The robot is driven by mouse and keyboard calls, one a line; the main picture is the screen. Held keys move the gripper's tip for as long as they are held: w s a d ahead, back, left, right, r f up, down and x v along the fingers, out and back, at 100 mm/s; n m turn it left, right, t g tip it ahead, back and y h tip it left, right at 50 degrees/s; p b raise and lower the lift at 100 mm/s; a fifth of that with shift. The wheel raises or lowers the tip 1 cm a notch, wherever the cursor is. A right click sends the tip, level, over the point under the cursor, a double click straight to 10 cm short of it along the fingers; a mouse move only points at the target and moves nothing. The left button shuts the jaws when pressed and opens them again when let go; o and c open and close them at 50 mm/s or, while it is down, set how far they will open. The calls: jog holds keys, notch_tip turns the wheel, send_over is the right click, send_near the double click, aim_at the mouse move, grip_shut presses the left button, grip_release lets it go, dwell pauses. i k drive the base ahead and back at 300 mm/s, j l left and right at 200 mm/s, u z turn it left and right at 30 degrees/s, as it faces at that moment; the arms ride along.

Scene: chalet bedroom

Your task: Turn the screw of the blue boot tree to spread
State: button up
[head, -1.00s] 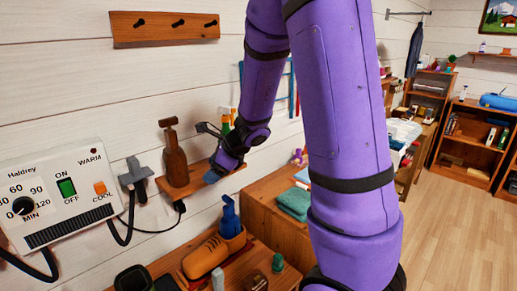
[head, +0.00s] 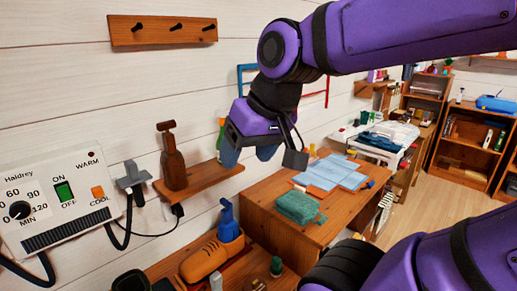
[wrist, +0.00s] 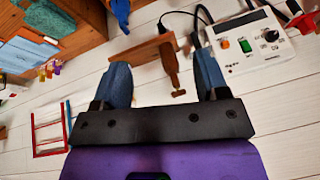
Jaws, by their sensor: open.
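The blue boot tree (head: 228,219) stands upright in the heel end of a tan boot (head: 205,258) on the wooden bench at the lower middle of the head view. Its blue top also shows at the top edge of the wrist view (wrist: 121,12). Its screw is too small to make out. My gripper (head: 248,156) is open and empty, with its blue fingers pointing down. It hangs in the air above the boot tree and a little to its right, apart from it. Both fingers of my gripper (wrist: 163,75) also show in the wrist view, with nothing between them.
A wall shelf (head: 205,180) with a brown wooden boot form (head: 173,164) is left of my gripper. The dryer box (head: 55,203) and its cables are on the wall at left. A wooden cabinet (head: 270,215) holds a green towel (head: 300,207) and blue papers (head: 332,172).

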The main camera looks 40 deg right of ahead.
aim_at(228, 205)
jog(key=k+z, duration=0.1)
jog(key=z, duration=0.3)
jog(key=k+z, duration=0.1)
jog(key=z, duration=0.3)
jog(key=k+z, duration=0.1)
jog(key=z, duration=0.7)
jog(key=k+l, duration=0.05)
